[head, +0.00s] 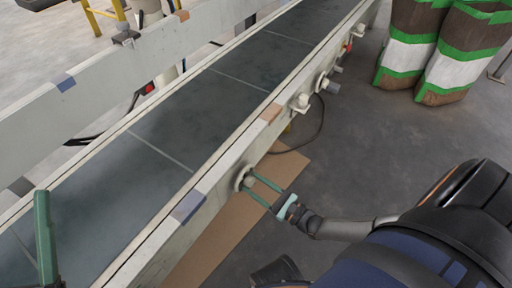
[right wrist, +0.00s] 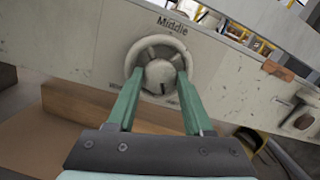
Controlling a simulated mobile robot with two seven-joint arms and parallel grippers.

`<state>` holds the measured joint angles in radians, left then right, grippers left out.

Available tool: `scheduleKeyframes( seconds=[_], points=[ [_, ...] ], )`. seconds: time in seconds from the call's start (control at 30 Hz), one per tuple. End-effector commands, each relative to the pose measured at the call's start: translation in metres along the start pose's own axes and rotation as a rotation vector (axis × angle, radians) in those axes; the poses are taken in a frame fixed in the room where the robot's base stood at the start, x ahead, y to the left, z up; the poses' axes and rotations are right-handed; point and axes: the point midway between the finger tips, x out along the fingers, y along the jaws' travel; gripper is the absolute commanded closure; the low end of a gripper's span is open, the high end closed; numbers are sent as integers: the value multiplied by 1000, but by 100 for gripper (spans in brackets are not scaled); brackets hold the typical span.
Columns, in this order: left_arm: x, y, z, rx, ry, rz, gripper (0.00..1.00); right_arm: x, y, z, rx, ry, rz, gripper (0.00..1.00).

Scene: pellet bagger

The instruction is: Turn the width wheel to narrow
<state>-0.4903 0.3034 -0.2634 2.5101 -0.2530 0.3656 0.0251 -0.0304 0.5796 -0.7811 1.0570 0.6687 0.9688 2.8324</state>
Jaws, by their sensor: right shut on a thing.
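The width wheel, a pale round handwheel (head: 241,178), sits on the near side rail of the conveyor. It also shows in the right wrist view (right wrist: 158,46), with spokes and a raised hub, under the printed word "Middle". My right gripper (head: 251,189) has its two green fingers on the wheel; in the right wrist view its fingertips (right wrist: 157,78) lie on either side of the hub and are shut on it. Smaller lettering beside the wheel is partly hidden by a finger. A green finger, seemingly of my left gripper (head: 45,240), shows at the lower left, away from the wheel.
The dark conveyor belt (head: 215,95) runs diagonally between pale rails. More knobs (head: 300,103) stick out along the near rail to the right. A brown board (head: 225,235) lies below the wheel. Striped sacks (head: 445,60) stand at the upper right, with open floor before them.

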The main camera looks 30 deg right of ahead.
Motion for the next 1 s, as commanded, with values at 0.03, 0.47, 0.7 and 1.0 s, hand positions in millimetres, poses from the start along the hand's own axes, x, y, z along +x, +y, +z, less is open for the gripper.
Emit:
scheduleKeyframes(
  seconds=[0.03, 0.47, 0.7, 1.0],
  points=[
    [0, 0, 0, 0, 0, 0, 45, 0, 0, 0, 10, 2, -2, 100],
    [0, 0, 0, -1, 0, 0, 45, 0, -1, 0, 26, 4, -3, 100],
    [0, 0, 0, -1, 0, 0, 45, 0, 0, 0, 24, 3, -3, 31],
    [0, 0, 0, -1, 1, 0, 45, 0, 0, 0, 23, 2, -2, 19]
  ],
)
